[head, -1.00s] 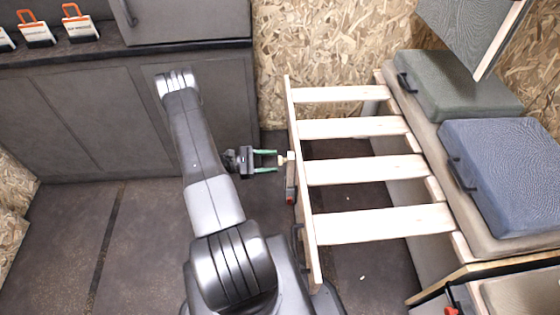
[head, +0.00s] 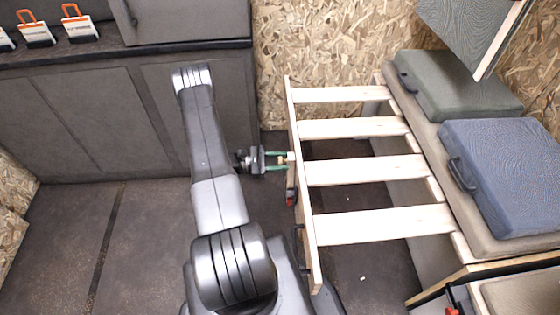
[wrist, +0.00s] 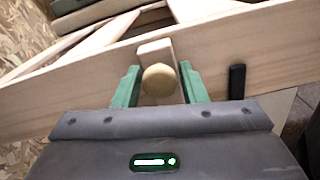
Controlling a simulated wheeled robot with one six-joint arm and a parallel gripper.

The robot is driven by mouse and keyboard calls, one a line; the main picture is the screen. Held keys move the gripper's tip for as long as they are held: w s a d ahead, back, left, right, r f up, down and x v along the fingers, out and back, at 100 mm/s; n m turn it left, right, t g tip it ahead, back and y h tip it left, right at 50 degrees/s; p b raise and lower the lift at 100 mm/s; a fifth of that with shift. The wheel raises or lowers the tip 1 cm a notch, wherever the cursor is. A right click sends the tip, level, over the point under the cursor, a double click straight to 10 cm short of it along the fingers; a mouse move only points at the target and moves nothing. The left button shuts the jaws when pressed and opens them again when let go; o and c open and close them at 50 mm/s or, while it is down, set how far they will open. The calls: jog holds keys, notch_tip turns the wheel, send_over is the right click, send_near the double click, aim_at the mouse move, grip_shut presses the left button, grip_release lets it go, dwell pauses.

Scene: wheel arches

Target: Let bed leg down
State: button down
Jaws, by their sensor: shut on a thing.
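The slatted bed frame (head: 309,235) stands out from the bench, with pale wooden slats across it. In the wrist view its long front rail (wrist: 60,98) crosses the picture. The bed leg (wrist: 155,54) is a pale wooden piece at the outer side of the rail, with a round wooden knob (wrist: 159,79) facing me. My gripper (head: 282,161) is at the rail's outer side, and its green fingers (wrist: 160,86) are on either side of the knob, shut on it. How far the leg reaches below is hidden.
Green and blue cushions (head: 455,85) lie on the bench to the right. A grey cabinet (head: 100,120) stands at the back left. A black handle (wrist: 237,82) is on the rail right of the knob. The floor (head: 130,250) at left is clear.

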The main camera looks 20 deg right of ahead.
notch_tip(320, 180, down, 13)
jog(key=b, duration=1)
jog(key=shift+r, duration=0.2)
jog(key=c, duration=1.1)
grip_release()
jog(key=shift+o, duration=0.2)
jog(key=shift+a, duration=0.1)
jog(key=p+v, duration=0.1)
jog(key=v, duration=1.2)
jog(key=shift+a+p, duration=0.35)
jog(key=shift+p, duration=0.05)
jog(key=shift+w+d, duration=0.1)
